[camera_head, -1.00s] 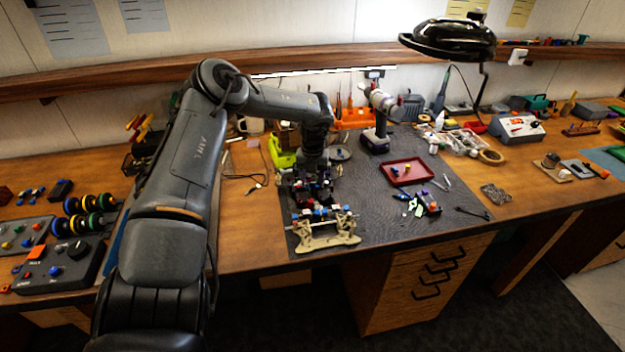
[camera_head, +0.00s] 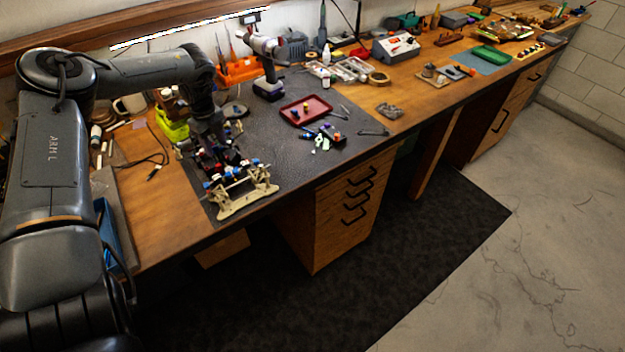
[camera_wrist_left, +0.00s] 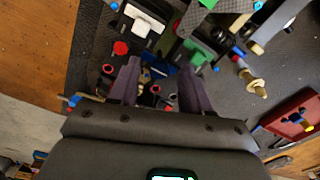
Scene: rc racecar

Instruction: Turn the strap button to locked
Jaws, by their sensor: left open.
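The RC racecar chassis (camera_head: 243,195), with a beige end piece and red and blue parts, sits at the left front of the dark mat. My left gripper (camera_head: 218,158) points down over it. In the left wrist view, the open fingers of my left gripper (camera_wrist_left: 158,88) straddle small dark, red and tan parts of the car. A red part (camera_wrist_left: 121,47) lies just beyond the left finger, beside a white-topped block (camera_wrist_left: 143,22). A green block (camera_wrist_left: 197,55) lies beyond the right finger. I cannot tell which part is the strap button, or its setting. My right gripper is out of view.
A red tray (camera_head: 306,112), small loose parts (camera_head: 322,137) and a cordless drill (camera_head: 267,66) are on the dark mat (camera_head: 270,150) right of the car. A lime-green item (camera_head: 174,127) stands close behind my gripper. The wooden bench edge runs along the front.

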